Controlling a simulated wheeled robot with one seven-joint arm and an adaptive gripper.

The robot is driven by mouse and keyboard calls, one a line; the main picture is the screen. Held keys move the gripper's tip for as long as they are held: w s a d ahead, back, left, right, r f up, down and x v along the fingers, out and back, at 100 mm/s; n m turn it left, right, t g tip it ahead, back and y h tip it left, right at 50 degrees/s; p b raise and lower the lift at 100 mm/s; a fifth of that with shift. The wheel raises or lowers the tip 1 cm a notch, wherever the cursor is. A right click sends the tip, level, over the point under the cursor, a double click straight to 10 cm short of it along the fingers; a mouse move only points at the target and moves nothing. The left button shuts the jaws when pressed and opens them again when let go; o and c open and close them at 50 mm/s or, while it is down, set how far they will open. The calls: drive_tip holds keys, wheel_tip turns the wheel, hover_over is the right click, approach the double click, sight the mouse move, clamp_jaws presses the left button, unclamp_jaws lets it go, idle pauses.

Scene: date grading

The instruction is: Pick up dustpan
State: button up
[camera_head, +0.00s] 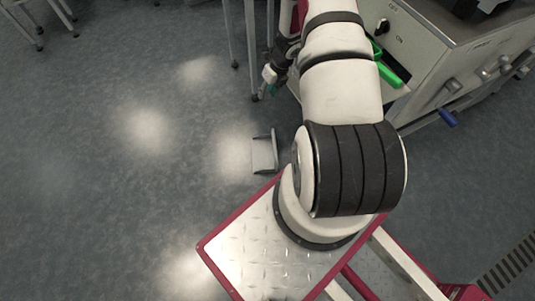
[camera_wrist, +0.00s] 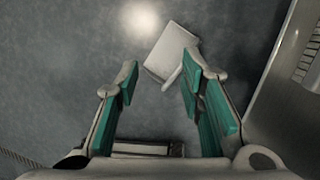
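The dustpan (camera_head: 264,153) is a small light-grey pan lying on the floor just beyond my base plate. In the wrist view a pale, flat, squarish piece that looks like the dustpan (camera_wrist: 172,50) lies past the fingertips, nearer the right finger. My gripper (camera_wrist: 158,78) is open, with its two teal-padded fingers apart and nothing between them. In the head view my gripper (camera_head: 271,82) is small and partly hidden behind my arm, above the dustpan in the picture. The gap between fingers and dustpan is hard to judge.
A grey machine (camera_head: 440,60) with knobs and a green handle (camera_head: 388,72) stands right of my arm. Thin metal legs (camera_head: 230,35) stand close left of the gripper. A grey panel (camera_wrist: 290,90) fills the wrist view's right side.

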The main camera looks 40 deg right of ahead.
drive_tip(key=s+d+f+m+g+b, duration=0.1)
drive_tip(key=s+f+m, duration=0.25)
drive_tip(key=f, duration=0.55)
drive_tip(key=s+f+m+b, duration=0.25)
drive_tip(key=s+f, duration=0.25)
drive_tip(key=f, duration=0.3)
drive_tip(key=b, duration=0.2)
hover_over(274, 143)
drive_tip(key=s+d, duration=0.1)
drive_tip(key=s, duration=0.1)
drive_tip(key=s+d+x, duration=0.1)
drive_tip(key=x, duration=0.7)
drive_tip(key=shift+w+d+b+x, duration=0.15)
drive_tip(key=shift+b+x, duration=0.3)
drive_tip(key=shift+x, duration=0.55)
drive_tip(key=shift+w+d+b+x, duration=0.15)
drive_tip(key=shift+b+x, duration=0.35)
drive_tip(key=shift+x, duration=0.5)
drive_tip(key=shift+w+d+b+x, duration=0.1)
drive_tip(key=shift+w+b+x, duration=0.25)
drive_tip(key=shift+x, duration=0.65)
drive_tip(key=shift+s, duration=0.1)
drive_tip(key=shift+a+r, duration=0.1)
drive_tip(key=shift+c, duration=0.5)
clamp_jaws()
